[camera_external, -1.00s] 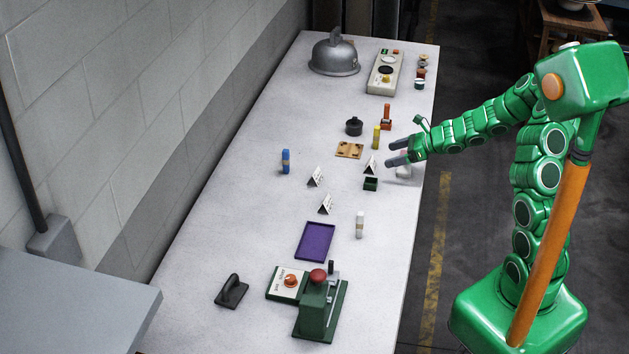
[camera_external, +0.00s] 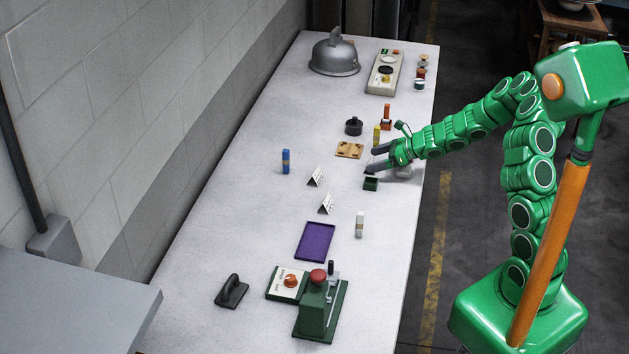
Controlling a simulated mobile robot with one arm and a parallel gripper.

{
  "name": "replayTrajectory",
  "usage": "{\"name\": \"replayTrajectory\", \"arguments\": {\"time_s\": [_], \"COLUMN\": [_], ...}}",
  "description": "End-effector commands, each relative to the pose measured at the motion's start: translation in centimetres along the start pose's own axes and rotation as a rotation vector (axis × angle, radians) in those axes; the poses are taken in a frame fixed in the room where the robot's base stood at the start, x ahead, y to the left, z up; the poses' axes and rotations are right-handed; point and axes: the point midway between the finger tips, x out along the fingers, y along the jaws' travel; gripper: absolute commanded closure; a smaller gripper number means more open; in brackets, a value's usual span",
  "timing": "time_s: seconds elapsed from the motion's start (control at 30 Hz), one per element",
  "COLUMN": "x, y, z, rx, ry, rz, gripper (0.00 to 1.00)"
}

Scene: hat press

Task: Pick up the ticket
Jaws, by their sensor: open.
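Small white folded cards with dark print stand like tents on the table; I cannot tell which is the ticket. One card (camera_external: 316,177) is left of my gripper, and another card (camera_external: 326,204) is nearer the camera. A third card (camera_external: 370,161) is at my fingertips, mostly hidden by them. My gripper (camera_external: 377,158) is open, low over the table, with its fingers pointing left around or beside this third card. I cannot tell whether they touch it.
A small dark green box (camera_external: 370,184) sits just below my gripper. A yellow stick (camera_external: 376,136) and a tan plate (camera_external: 349,150) are close above. A blue stick (camera_external: 286,161), purple tray (camera_external: 315,241) and green press (camera_external: 320,308) stand farther off.

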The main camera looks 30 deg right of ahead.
Motion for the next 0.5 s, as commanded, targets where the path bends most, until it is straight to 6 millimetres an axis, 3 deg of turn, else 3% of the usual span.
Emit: {"name": "replayTrajectory", "arguments": {"time_s": [0.17,0.5], "x": [-0.01,-0.03], "y": [-0.01,-0.02], "z": [-0.01,-0.02], "rx": [0.0,0.0], "ry": [0.0,0.0], "rz": [0.0,0.0], "gripper": [0.14,0.66]}}
